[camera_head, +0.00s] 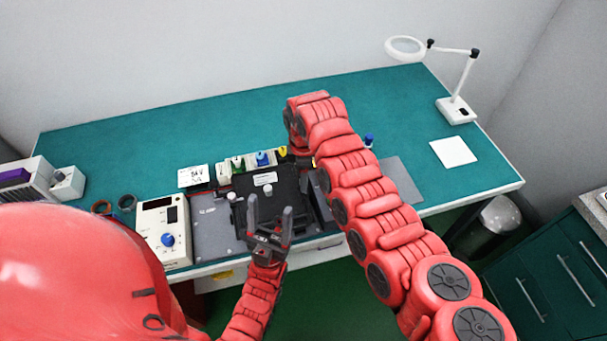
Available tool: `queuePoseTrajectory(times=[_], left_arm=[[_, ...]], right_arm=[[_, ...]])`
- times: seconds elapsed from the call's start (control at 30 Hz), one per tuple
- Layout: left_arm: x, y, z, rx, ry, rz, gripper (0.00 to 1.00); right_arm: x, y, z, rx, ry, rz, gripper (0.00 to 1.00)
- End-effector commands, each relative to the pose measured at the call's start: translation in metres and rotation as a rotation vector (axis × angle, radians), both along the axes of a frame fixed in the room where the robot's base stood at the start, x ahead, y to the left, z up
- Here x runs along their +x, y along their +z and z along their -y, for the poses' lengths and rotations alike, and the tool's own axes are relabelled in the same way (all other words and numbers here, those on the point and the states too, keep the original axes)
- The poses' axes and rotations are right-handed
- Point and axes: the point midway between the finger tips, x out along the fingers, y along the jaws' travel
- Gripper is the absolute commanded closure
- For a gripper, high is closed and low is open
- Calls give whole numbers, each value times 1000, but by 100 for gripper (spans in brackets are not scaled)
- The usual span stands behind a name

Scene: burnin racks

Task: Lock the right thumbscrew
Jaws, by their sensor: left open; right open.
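A black fixture (283,190) with a white label sits on a grey plate (208,232) near the bench's front edge. One pale knob (232,197) shows at its left and another pale knob (267,189) near its middle. I cannot tell whether either is the right thumbscrew; my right arm covers the fixture's right side. My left gripper (269,212) is open and empty, fingers pointing up the picture over the fixture's front. My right gripper (302,160) is mostly hidden under my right arm, near the fixture's back right; its fingertips are hard to make out.
A white control box (163,232) with a blue knob stands left of the plate. Small coloured parts (238,165) line the fixture's back. The back of the green bench (200,125) is clear.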

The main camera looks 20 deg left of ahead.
Motion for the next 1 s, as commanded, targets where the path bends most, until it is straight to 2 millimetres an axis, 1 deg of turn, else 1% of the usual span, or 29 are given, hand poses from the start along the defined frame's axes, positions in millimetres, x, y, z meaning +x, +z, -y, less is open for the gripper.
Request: queuePoseTrajectory(times=[0.07, 0.17, 0.3, 0.4, 0.63, 0.77, 0.87, 1.0], left_arm=[[0, 0, 0, 0, 0, 0, 35], [0, 0, 0, 0, 0, 0, 35], [0, 0, 0, 0, 0, 0, 35], [0, 0, 0, 0, 0, 0, 35], [0, -1, 0, 0, 0, 0, 35], [0, -4, 0, 0, 0, 0, 35], [0, -10, 0, 0, 0, 0, 35], [0, -23, 0, 0, 0, 0, 35]], right_arm=[[0, 0, 0, 0, 0, 0, 43], [0, 0, 0, 0, 0, -1, 59], [0, 0, 0, 0, 0, -1, 85], [0, 0, 0, 0, 0, -1, 100], [0, 0, 0, 0, -1, -1, 100], [0, -1, 0, 0, -15, 0, 100], [0, -2, 0, 0, -43, 0, 100], [0, -5, 0, 2, -112, 2, 100]])
